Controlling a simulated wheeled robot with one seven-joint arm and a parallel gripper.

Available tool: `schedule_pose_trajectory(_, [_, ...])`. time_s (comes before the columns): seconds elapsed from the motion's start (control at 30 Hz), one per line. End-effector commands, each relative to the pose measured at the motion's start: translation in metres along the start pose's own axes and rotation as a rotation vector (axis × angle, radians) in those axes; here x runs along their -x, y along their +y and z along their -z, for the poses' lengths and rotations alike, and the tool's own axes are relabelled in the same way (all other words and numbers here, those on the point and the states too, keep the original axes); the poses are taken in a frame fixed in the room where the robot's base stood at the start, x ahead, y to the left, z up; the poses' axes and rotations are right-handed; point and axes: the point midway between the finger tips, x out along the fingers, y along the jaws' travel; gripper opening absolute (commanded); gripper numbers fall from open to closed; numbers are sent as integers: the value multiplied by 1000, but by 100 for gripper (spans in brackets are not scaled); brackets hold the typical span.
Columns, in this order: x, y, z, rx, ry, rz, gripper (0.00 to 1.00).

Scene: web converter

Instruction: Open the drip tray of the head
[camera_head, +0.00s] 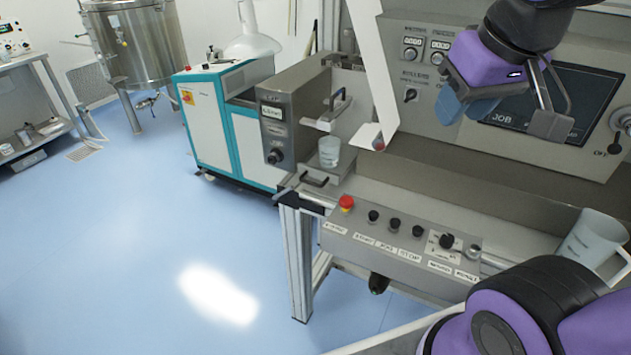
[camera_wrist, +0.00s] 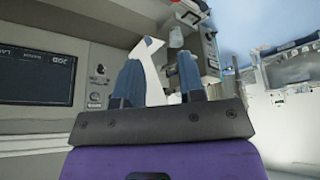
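The head (camera_head: 291,112) is a grey unit at the left end of the machine, with a small display and knob on its front. A black handle (camera_head: 315,181) sits low on it, on what looks like the grey drip tray (camera_head: 323,194), which appears shut. A beaker (camera_head: 329,152) stands just above that. My gripper (camera_head: 508,115) is up and to the right, in front of the control panel, well apart from the tray. In the wrist view its two blue fingers (camera_wrist: 160,62) stand apart with nothing held between them. The drip tray cannot be made out in the wrist view.
A white web strip (camera_head: 375,70) hangs between my gripper and the head. A button panel with a red emergency stop (camera_head: 346,202) lies right of the tray. A jug (camera_head: 592,242) stands at the right. The blue floor (camera_head: 150,240) at left front is clear.

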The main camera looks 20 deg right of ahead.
Motion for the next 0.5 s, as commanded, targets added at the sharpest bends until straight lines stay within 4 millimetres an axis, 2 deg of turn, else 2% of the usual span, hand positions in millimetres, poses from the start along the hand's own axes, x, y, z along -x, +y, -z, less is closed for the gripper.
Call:
schedule_pose_trajectory(0.27, [-36,-2,40,41,-201,-125,36])
schedule_pose_trajectory(0.5, [-74,-11,75,89,-339,-275,36])
